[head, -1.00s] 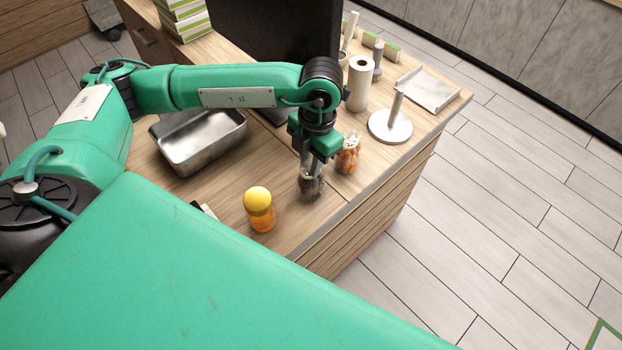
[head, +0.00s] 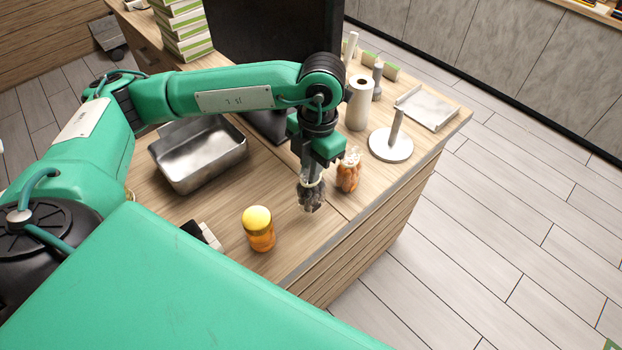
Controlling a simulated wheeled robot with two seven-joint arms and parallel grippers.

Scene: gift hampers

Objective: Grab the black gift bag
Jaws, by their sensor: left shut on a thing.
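The black gift bag (head: 312,198) is a small dark, see-through bag with a light band near its neck. It is over the wooden counter (head: 284,192), close to the front edge. My left gripper (head: 310,177) points down and is shut on the bag's top. The fingers hide part of the neck. The bag hangs upright and looks slightly above the counter, though the gap is hard to judge. My right gripper is not in view.
An orange bag (head: 349,173) stands just right of the held bag. A metal tray (head: 200,158), a paper roll (head: 359,103) and a round-based stand (head: 391,146) are also on the counter.

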